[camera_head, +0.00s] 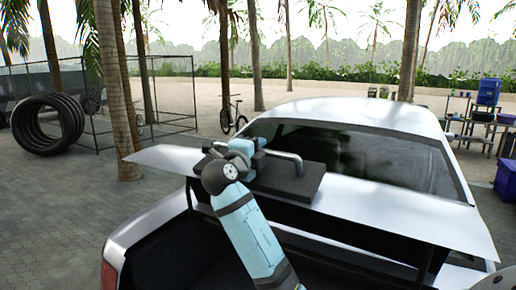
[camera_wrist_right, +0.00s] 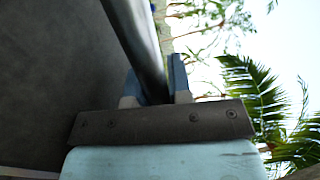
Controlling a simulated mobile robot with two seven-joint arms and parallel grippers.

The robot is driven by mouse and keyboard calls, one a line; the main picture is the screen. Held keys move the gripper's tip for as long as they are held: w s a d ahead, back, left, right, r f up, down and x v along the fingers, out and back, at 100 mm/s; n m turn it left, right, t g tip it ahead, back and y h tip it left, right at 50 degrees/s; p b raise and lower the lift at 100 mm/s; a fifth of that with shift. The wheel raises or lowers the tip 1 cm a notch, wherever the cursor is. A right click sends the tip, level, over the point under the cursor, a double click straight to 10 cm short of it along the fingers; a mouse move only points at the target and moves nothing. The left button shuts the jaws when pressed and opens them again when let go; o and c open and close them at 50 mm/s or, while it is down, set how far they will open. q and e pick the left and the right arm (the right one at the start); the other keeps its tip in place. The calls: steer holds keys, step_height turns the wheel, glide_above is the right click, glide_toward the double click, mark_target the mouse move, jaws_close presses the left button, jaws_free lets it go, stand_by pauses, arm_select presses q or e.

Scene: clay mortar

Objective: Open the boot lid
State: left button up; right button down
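The boot lid (camera_head: 400,212) is a wide white panel at the back of a white car (camera_head: 350,112). It stands raised above the car body, with a dark gap under it and the dark boot interior (camera_head: 175,258) showing. A dark plate with a grey bar handle (camera_head: 290,158) sits on the lid. My right gripper (camera_head: 246,146) is at the left part of this handle. In the right wrist view its two blue-tipped fingers (camera_wrist_right: 155,85) lie either side of the dark bar (camera_wrist_right: 146,45) and appear closed on it. My left gripper is out of view.
Black tyres (camera_head: 48,124) and a wire-frame cage (camera_head: 165,95) stand on the paving at the left. A bicycle (camera_head: 233,117) and palm trunks are behind the car. Shelving with a blue container (camera_head: 488,92) and a purple bin (camera_head: 507,180) stand at the right.

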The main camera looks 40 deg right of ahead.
steer(key=shift+a+f+b, duration=0.15)
steer(key=shift+f+b, duration=0.1)
steer(key=shift+b, duration=0.1)
steer(key=shift+t+h, duration=0.3)
steer(key=shift+h, duration=0.3)
steer(key=a+f+b, duration=0.1)
steer(key=a+b, duration=0.1)
steer(key=b, duration=0.1)
steer(key=s+a+f+b, duration=0.1)
steer(key=a+f+b, duration=0.1)
steer(key=b, duration=0.2)
steer(key=a+f+b, duration=0.1)
steer(key=a+b, duration=0.1)
steer(key=b, duration=0.1)
steer(key=shift+s+f, duration=0.35)
steer(key=shift+f, duration=0.05)
arm_select(q)
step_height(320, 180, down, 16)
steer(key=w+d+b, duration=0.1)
steer(key=b, duration=0.7)
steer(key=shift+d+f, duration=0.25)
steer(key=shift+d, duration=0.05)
arm_select(e)
steer(key=s+a+f+h, duration=0.1)
steer(key=a+f, duration=0.3)
steer(key=a, duration=0.1)
steer(key=shift+s+a+h, duration=0.3)
steer(key=shift+s+a, duration=0.1)
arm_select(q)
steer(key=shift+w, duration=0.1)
